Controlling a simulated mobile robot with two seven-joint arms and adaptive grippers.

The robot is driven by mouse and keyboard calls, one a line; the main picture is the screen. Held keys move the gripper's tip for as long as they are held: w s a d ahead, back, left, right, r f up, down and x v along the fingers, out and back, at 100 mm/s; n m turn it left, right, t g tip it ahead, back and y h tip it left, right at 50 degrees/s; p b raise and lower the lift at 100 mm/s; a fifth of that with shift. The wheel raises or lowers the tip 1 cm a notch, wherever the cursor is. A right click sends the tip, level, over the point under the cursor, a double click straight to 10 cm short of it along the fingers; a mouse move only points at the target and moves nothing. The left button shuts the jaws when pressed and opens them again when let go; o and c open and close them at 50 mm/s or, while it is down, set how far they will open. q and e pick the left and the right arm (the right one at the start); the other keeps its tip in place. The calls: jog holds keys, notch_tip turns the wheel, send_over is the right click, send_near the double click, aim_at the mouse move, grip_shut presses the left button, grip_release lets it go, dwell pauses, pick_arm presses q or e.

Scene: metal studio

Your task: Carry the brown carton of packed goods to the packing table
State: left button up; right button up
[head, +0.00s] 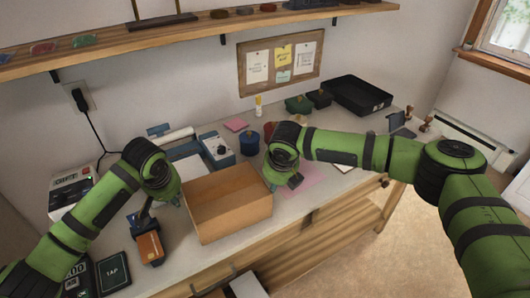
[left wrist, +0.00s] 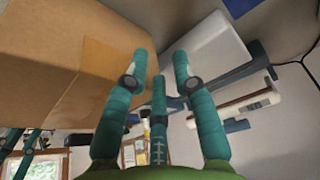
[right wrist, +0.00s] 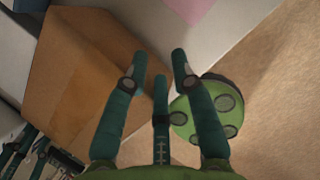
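The brown carton (head: 228,203) sits at the front edge of the cluttered bench (head: 318,205) in the head view. Its contents cannot be made out. My left gripper (head: 176,203) is beside the carton's left side. In the left wrist view its fingers (left wrist: 160,62) are spread and empty, with the carton (left wrist: 55,60) at the left. My right gripper (head: 283,184) is by the carton's right side. In the right wrist view its fingers (right wrist: 160,60) are spread and empty, with the carton (right wrist: 85,75) at the left. I cannot tell which surface is the packing table.
A card reader (head: 149,247) and a dark tablet (head: 112,272) lie left of the carton. A label printer (head: 216,148) and a blue pot (head: 250,143) stand behind it. A black tray (head: 357,95) is at the back right. Open floor (head: 400,255) lies at the right.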

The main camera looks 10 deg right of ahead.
pick_arm(q)
jog(key=v, duration=1.2)
pick_arm(e)
jog(key=v, duration=1.2)
